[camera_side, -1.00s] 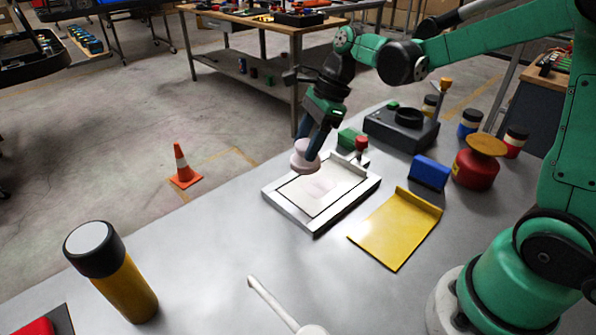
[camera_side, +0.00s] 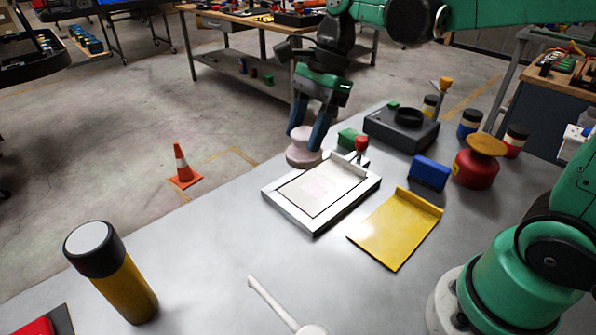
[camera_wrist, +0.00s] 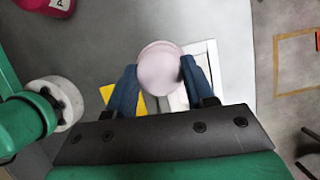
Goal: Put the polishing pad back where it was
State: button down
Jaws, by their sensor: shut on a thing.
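The polishing pad is a pale pink, round piece with a wider base and a knob (camera_side: 303,157). It is at the table's far edge, just beyond the far left corner of the white-framed board (camera_side: 292,212). My gripper (camera_side: 312,132) points down and is shut on the pad's knob. In the wrist view the pad (camera_wrist: 159,68) sits between the two blue fingers. Its base looks on or very close to the tabletop; I cannot tell if it touches. The board's pale panel is bare.
A green block (camera_side: 347,138) and a red-topped knob (camera_side: 361,144) stand close right of the pad. A yellow tray (camera_side: 395,235), blue block (camera_side: 429,173) and red canister (camera_side: 476,168) lie farther right.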

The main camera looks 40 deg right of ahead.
jog(key=s+a+r+n+g, duration=0.2)
jog(key=s+a+r+n, duration=0.35)
jog(key=s, duration=0.25)
jog(key=f, duration=1.3)
jog(key=d+f, duration=0.1)
jog(key=f, duration=0.5)
jog(key=shift+f, duration=0.25)
jog(key=shift+f, duration=0.1)
jog(key=shift+c, duration=1.6)
grip_release()
